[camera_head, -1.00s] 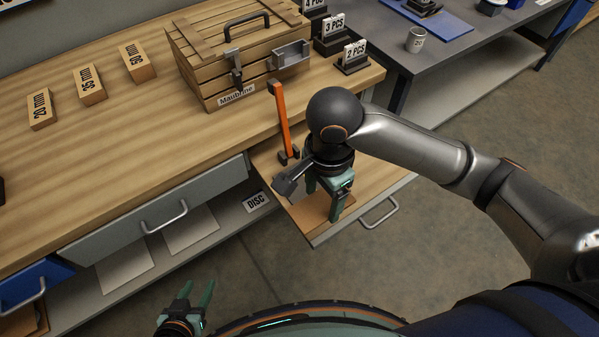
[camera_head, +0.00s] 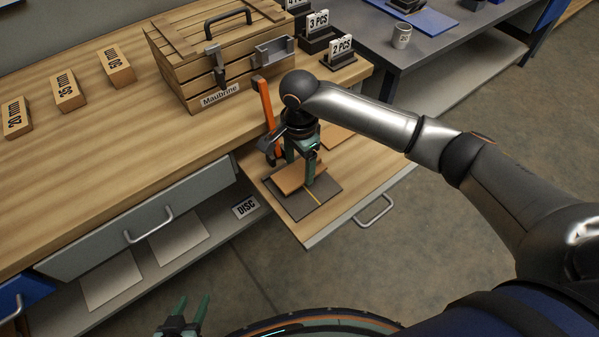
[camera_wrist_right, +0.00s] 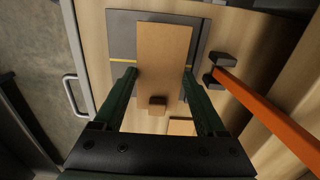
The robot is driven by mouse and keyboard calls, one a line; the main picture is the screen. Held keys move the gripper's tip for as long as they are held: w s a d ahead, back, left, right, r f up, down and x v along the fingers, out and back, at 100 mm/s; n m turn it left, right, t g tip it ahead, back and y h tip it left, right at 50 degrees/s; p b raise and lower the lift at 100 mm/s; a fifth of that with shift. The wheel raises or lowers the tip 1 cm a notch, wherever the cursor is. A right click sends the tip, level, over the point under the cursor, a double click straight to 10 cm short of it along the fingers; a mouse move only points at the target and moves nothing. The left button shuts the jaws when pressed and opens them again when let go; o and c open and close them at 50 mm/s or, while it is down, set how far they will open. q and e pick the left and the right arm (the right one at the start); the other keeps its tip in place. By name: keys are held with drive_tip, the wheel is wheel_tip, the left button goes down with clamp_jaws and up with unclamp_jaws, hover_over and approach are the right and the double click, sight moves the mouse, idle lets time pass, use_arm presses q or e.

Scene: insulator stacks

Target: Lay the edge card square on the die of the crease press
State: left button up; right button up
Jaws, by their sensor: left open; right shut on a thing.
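The tan edge card (camera_head: 291,178) is shut in my right gripper (camera_head: 294,170). It is over the dark die plate (camera_head: 318,203) of the crease press, whose yellow line shows in front of the card. In the right wrist view the card (camera_wrist_right: 165,45) lies between the fingertips (camera_wrist_right: 160,72), has a small tan block on it, and crosses the die (camera_wrist_right: 122,35) slightly tilted to its edges. I cannot tell whether card and die touch. The press's orange lever (camera_head: 265,105) stands up behind. My left gripper (camera_head: 192,305) is open and empty at the bottom.
The press is on a pulled-out drawer board (camera_head: 350,195) with a metal handle (camera_head: 374,211). Another tan piece (camera_head: 336,139) lies at its back. A wooden crate (camera_head: 210,62) and labelled blocks (camera_head: 67,93) stand on the bench. Free floor is at the right.

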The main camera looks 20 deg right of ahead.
sight(300, 171)
wheel_tip(300, 171, down, 3)
drive_tip(key=shift+f, duration=0.15)
drive_tip(key=shift+f, duration=0.1)
drive_tip(key=o, duration=1)
drive_tip(key=shift+o, duration=0.2)
wheel_tip(300, 171, up, 12)
drive_tip(key=p, duration=0.1)
